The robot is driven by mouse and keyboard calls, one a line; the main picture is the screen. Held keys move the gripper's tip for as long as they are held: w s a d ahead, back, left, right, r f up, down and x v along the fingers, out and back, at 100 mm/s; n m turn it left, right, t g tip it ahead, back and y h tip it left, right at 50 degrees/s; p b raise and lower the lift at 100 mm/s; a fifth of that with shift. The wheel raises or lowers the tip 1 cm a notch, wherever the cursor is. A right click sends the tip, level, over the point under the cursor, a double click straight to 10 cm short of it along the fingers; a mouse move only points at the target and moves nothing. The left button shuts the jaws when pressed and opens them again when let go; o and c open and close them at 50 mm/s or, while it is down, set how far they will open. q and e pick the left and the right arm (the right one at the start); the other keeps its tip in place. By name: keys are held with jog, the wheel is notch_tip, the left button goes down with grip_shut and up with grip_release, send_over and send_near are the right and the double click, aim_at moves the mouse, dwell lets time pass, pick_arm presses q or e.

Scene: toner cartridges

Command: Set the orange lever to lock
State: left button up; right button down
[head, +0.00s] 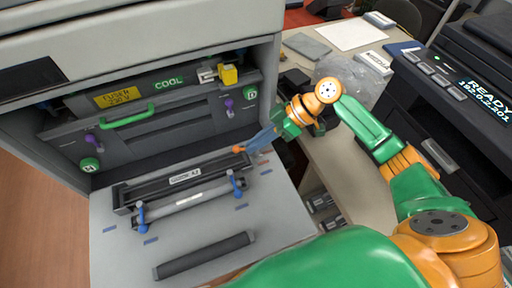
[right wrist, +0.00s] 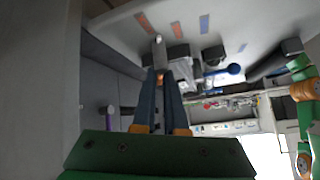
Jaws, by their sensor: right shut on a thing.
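The orange lever (head: 238,149) shows as a small orange tip at the far right end of a long dark unit (head: 150,190) with a white label. In the right wrist view an orange piece (right wrist: 166,76) shows between my fingertips, beside a grey rounded arm. My right gripper (head: 248,146) reaches in from the right with its blue-grey fingers at the lever; it is shut on the lever. The fingers hide part of the lever, and I cannot read a lock mark. My left gripper is not in view.
Blue levers (head: 235,182) stand along the unit's front. A loose dark roller (head: 205,255) lies nearer on the grey tray. Behind is the printer's bay with a green handle (head: 128,116), purple knobs and a yellow block (head: 229,75). A beige table (head: 345,165) stands to the right.

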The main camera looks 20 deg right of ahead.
jog(key=shift+s+f+n+g+b, duration=0.15)
jog(key=shift+f+n+g+b, duration=0.15)
jog(key=shift+n+g+b, duration=0.3)
jog(key=c, duration=1)
grip_release()
jog(key=shift+o, duration=0.2)
jog(key=shift+r, duration=0.1)
jog(key=b+v, duration=0.1)
jog(key=v, duration=0.5)
jog(key=shift+d+r+b, duration=0.15)
jog(key=shift+d+b, duration=0.2)
jog(key=shift+d, duration=0.05)
jog(key=shift+d+r, duration=0.1)
jog(key=shift+r, duration=0.1)
